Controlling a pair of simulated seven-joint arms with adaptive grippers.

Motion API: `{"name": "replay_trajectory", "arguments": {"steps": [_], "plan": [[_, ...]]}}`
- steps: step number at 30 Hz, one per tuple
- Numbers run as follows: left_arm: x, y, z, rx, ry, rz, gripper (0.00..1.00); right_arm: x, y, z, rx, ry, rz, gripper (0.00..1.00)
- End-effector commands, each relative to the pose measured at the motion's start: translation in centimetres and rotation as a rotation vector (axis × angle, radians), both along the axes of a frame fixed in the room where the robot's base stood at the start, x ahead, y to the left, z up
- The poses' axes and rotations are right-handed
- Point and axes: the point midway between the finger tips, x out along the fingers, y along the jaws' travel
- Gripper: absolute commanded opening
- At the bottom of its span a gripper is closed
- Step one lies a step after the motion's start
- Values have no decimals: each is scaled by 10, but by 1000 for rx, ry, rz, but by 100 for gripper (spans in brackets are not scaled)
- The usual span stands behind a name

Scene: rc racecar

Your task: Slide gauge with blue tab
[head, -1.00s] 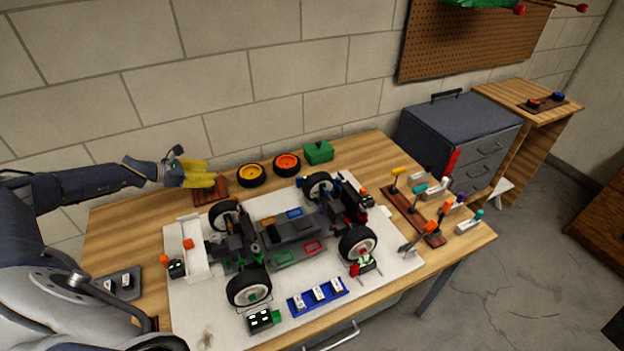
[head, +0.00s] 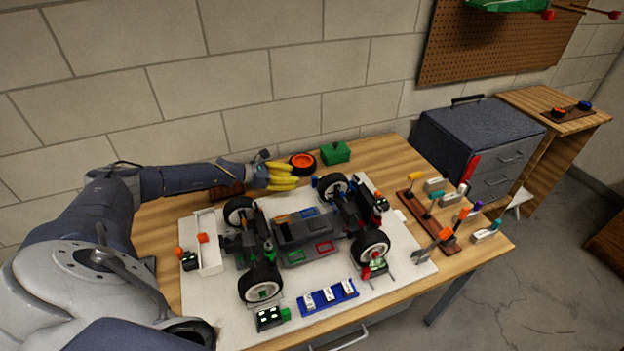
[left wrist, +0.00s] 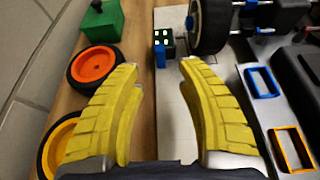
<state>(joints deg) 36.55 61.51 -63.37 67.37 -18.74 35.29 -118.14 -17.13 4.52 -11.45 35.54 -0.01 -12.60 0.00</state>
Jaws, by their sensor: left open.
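A small dark gauge with pale display marks (left wrist: 166,40) and a blue tab (left wrist: 160,58) shows in the left wrist view, beyond and between my fingertips, beside a black tyre. In the head view I cannot clearly make it out behind the car. My left gripper (head: 296,176) has yellow fingers behind the racecar (head: 300,230). In the left wrist view the left gripper (left wrist: 162,66) is open, with nothing between its fingertips; the gauge lies apart from them. My right gripper is not in view.
An orange-hubbed wheel (left wrist: 93,66), a yellow-hubbed wheel (left wrist: 58,145) and a green box (left wrist: 101,22) lie left of my fingers. Blue (left wrist: 262,83) and orange (left wrist: 291,148) frames sit on the right. A gauge with a green tab (head: 270,318) stands at the front.

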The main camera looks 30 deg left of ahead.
Motion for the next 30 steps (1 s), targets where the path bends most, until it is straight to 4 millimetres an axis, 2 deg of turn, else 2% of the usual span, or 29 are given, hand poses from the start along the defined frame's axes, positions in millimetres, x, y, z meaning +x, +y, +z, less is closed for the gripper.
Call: {"name": "replay_trajectory", "arguments": {"steps": [6, 15, 30], "plan": [[30, -22, -14, 1, -2, -1, 38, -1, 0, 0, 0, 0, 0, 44], [57, -42, -29, 1, -1, 1, 38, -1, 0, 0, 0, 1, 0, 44], [67, -49, -34, 1, -1, 1, 38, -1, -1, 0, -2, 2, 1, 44]]}}
